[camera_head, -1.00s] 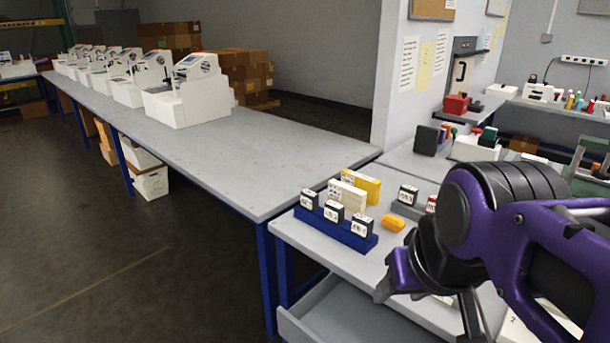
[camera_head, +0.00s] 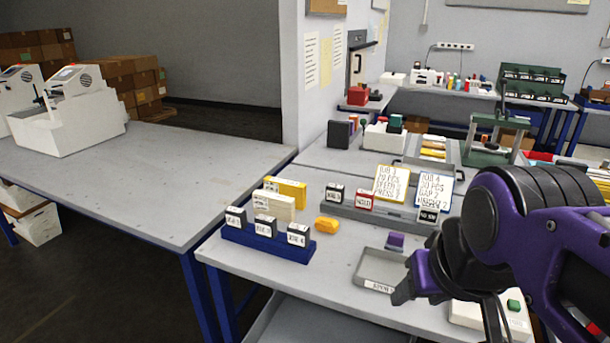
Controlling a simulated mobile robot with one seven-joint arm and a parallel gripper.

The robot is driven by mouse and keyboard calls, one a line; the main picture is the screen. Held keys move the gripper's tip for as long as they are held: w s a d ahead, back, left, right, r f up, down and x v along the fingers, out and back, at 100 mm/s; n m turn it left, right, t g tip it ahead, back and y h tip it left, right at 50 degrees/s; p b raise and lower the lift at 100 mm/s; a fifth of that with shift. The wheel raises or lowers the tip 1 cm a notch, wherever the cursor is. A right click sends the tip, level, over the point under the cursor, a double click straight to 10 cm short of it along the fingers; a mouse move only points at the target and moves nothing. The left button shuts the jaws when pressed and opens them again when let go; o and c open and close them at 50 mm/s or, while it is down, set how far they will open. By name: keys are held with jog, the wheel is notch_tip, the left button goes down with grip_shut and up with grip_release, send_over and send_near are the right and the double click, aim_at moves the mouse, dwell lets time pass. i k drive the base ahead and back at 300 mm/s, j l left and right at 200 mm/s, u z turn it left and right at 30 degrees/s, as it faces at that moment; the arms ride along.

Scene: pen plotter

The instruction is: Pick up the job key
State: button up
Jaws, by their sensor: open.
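Several black blocks with white labels stand in a blue rack (camera_head: 266,244) on the near table. Some labels seem to read JOB with a number: a left block (camera_head: 236,217), a middle block (camera_head: 265,226) and a right block (camera_head: 299,234). I cannot tell which one is the job key. Other labelled blocks stand in a grey holder farther back: a black one (camera_head: 334,193), a red one (camera_head: 365,199) and a black one (camera_head: 428,216). My purple gripper (camera_head: 440,294) is open at the lower right, apart from the rack. Part of it is hidden by my arm.
A grey tray (camera_head: 375,271) and a purple-topped stamp (camera_head: 394,241) sit near my gripper. Two written cards (camera_head: 391,182) stand behind. The left table (camera_head: 180,175) has free room.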

aim_at(266, 226)
jog(key=j+z, duration=0.5)
jog(key=j, duration=0.25)
jog(key=j+z, duration=0.2)
jog(key=j, duration=0.65)
jog(key=k, duration=0.05)
